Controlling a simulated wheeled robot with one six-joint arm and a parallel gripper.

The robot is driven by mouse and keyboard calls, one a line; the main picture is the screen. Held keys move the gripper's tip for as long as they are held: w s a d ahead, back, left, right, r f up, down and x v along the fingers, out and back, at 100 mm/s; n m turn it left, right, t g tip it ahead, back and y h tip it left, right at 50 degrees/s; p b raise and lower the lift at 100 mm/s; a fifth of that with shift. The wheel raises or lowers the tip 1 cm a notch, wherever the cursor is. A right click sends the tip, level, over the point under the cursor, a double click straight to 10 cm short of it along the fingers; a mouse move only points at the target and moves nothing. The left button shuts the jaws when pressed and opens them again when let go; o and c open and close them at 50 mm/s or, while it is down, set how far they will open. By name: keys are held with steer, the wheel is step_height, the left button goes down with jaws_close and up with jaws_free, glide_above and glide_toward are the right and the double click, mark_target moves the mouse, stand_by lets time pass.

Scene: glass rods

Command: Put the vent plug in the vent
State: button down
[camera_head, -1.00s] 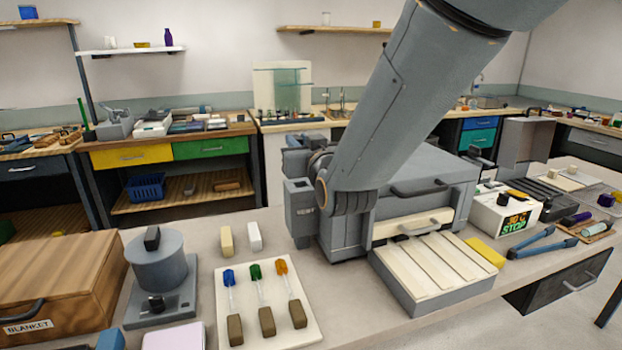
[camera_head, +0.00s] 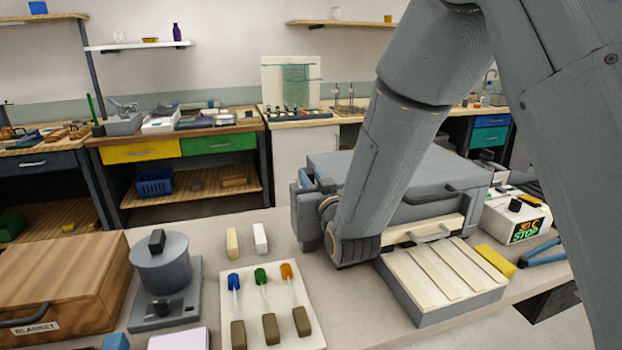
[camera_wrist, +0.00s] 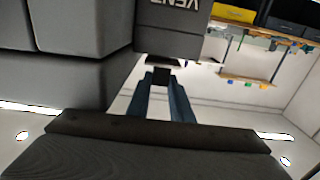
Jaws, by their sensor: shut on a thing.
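The vent (camera_wrist: 168,28) is a grey box with a label, upside down in the wrist view, on the side of the large grey furnace-like unit (camera_head: 400,190). My gripper (camera_wrist: 161,78) has blue-grey fingers shut on a small dark block, the vent plug (camera_wrist: 160,75). The plug appears close to the vent's top edge. I cannot tell whether they touch. In the head view my arm hides most of the gripper and the plug.
A pale slatted tray (camera_head: 440,285) stands in front of the unit. Glass rods with coloured ends lie on a cream board (camera_head: 260,335) to the left. A yellow block (camera_head: 495,260) and a control box (camera_head: 515,218) are at right.

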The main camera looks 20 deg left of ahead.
steer(key=shift+f, duration=0.45)
steer(key=shift+f, duration=0.15)
steer(key=c, duration=1.9)
jaws_free()
steer(key=shift+o, duration=0.2)
steer(key=shift+r, duration=0.2)
steer(key=b+v, duration=0.2)
steer(key=v, duration=1)
steer(key=shift+f, duration=0.1)
